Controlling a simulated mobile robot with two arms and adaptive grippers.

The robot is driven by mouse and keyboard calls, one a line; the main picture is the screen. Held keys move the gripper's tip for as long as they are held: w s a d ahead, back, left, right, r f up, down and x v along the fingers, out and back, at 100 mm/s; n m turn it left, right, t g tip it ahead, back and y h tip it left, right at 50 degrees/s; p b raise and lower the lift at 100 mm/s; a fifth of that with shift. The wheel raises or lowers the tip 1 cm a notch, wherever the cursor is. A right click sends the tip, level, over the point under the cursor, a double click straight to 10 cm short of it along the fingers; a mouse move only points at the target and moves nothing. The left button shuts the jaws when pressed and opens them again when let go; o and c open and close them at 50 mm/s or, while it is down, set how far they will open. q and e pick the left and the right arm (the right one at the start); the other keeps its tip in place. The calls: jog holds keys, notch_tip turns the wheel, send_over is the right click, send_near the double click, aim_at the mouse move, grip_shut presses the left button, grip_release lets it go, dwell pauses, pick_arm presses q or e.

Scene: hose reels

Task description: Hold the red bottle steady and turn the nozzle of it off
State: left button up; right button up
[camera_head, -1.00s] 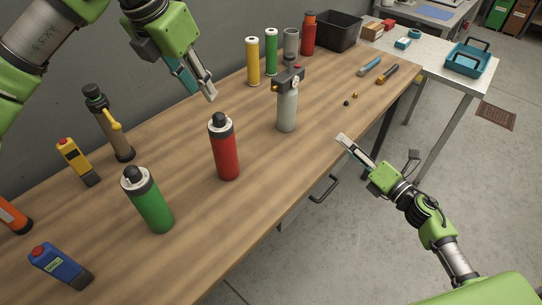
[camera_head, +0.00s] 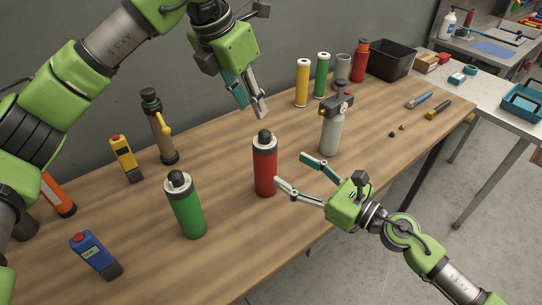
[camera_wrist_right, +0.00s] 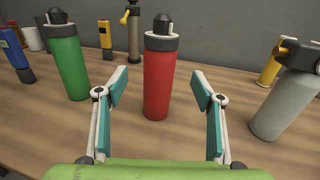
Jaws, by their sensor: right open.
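The red bottle (camera_head: 265,175) stands upright on the wooden table, with a black nozzle cap (camera_head: 264,136) on a grey collar. In the right wrist view the red bottle (camera_wrist_right: 158,85) stands centred beyond and between the finger tips, and its cap (camera_wrist_right: 162,25) is in plain sight. My right gripper (camera_head: 290,168) is open and empty, at the bottle's right side in the head view, its fingers pointing toward it. My left gripper (camera_head: 253,112) points down above and behind the bottle, empty, with a gap between its fingers. It is apart from the cap.
A green bottle (camera_head: 187,210) stands left of the red one, and a grey bottle with a torch head (camera_head: 331,132) stands to the right. Yellow (camera_head: 302,85) and green (camera_head: 322,78) cylinders stand behind. A blue device (camera_head: 92,254) is at the front left.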

aim_at(265, 154)
jog(key=x, duration=1)
